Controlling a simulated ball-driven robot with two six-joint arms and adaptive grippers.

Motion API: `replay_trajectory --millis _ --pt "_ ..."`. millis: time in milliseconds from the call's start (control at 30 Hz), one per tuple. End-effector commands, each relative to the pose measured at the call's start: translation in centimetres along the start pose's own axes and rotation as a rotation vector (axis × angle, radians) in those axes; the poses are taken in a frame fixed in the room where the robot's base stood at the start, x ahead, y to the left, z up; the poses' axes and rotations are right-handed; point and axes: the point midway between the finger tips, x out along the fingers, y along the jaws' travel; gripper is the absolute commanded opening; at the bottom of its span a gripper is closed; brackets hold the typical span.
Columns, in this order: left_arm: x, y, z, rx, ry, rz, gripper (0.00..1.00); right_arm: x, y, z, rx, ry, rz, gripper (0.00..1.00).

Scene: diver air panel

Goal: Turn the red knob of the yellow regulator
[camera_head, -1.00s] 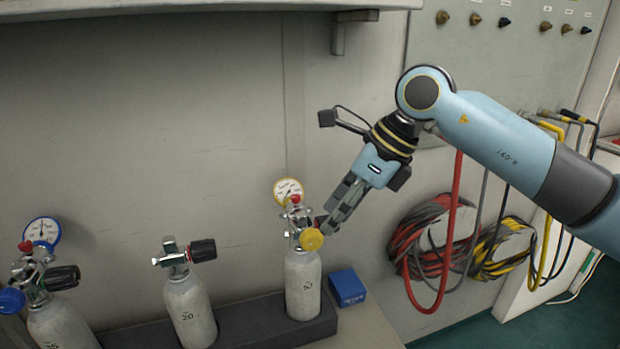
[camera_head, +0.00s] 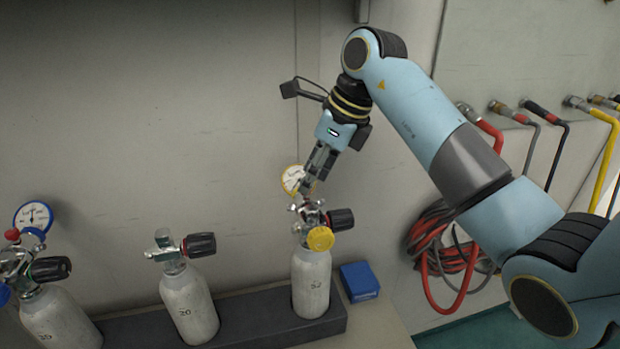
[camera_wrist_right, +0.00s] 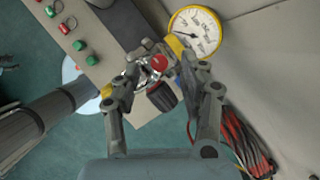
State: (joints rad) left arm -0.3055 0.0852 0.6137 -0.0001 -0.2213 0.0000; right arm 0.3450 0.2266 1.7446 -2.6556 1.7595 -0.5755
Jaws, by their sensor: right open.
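The yellow regulator sits on the right cylinder (camera_head: 311,285), with a yellow-rimmed gauge (camera_head: 293,180) and a round yellow cap (camera_head: 320,239). My right gripper (camera_head: 308,188) points down over it from above, in front of part of the gauge. In the right wrist view the red knob (camera_wrist_right: 159,63) lies between the open fingertips of my right gripper (camera_wrist_right: 152,62). I cannot tell whether either finger touches it. In the head view the fingers hide most of the knob. The gauge (camera_wrist_right: 195,32) shows beside the right finger. My left gripper is not in view.
A middle cylinder (camera_head: 189,308) with a black-handled valve and a left cylinder (camera_head: 60,320) with a blue-rimmed gauge (camera_head: 33,217) stand in the dark rack (camera_head: 250,317). A blue box (camera_head: 359,282) lies right of the rack. Hoses (camera_head: 445,245) hang at the right.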

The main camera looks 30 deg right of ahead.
Motion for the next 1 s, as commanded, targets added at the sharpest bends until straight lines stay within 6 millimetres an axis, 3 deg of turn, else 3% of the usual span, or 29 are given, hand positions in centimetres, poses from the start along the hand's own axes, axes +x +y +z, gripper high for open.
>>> replay_trajectory --millis 200,467,800,1000 --pt "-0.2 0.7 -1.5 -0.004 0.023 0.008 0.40 2.0 0.0 0.0 0.000 0.001 0.001 0.43" --pt "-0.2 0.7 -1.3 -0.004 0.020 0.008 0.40 2.2 0.0 0.0 0.000 0.000 -0.001 0.43" --pt "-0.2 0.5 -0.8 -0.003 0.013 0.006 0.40 2.1 0.0 0.0 0.000 0.000 -0.001 0.00" --pt "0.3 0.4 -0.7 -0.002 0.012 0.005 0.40 2.3 -0.2 -0.1 -0.034 0.000 0.012 0.00"
